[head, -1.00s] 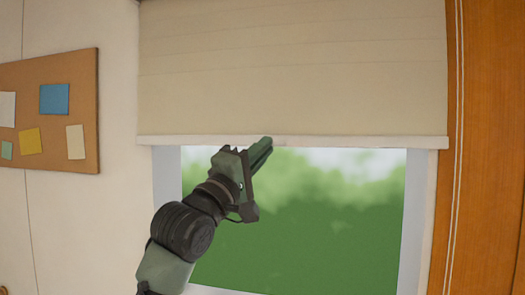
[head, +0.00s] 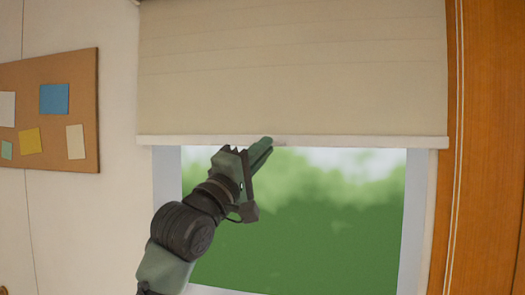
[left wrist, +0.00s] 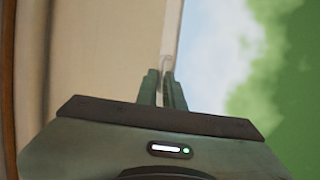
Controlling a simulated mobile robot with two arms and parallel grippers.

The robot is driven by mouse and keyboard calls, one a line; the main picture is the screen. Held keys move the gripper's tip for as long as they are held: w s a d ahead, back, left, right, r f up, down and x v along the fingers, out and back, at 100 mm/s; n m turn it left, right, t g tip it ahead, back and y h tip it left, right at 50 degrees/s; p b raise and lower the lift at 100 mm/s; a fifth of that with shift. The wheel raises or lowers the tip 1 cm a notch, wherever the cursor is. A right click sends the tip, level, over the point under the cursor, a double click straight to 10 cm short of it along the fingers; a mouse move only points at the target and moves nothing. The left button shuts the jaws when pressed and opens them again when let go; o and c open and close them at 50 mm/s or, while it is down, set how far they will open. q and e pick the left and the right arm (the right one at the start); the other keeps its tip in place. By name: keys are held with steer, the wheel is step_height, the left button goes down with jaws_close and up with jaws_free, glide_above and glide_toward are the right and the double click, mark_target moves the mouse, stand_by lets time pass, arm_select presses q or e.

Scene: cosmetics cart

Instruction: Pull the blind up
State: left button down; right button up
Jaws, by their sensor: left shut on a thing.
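The cream blind (head: 290,70) hangs over the upper part of the window, with a white bottom bar (head: 370,141) along its lower edge. Below the bar the window glass is uncovered. My left gripper (head: 267,145) reaches up from below to the bar near its middle and is shut on it. In the left wrist view the gripper's fingers (left wrist: 163,80) close on the blind's edge, with the blind (left wrist: 105,50) to the left and the window to the right. My right gripper is not in view.
The window (head: 310,220) shows blurred greenery and pale sky. A cork board (head: 85,100) with several coloured notes hangs on the left wall. A pale cord (head: 456,170) runs down the orange wooden panel (head: 490,150) on the right.

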arm_select(q)
steer(key=p, duration=0.6)
glide_toward(263, 101)
steer(key=d+r, duration=0.1)
steer(key=w+d+r, duration=0.1)
steer(key=d, duration=0.1)
steer(key=w+d+r, duration=0.1)
steer(key=d+r, duration=0.1)
step_height(263, 101, up, 11)
steer(key=shift+r, duration=0.25)
steer(key=c, duration=1.6)
jaws_free()
steer(key=shift+w, duration=0.1)
steer(key=shift+o, duration=0.2)
steer(key=b+v, duration=0.5)
steer(key=v, duration=0.3)
steer(key=shift+b, duration=0.35)
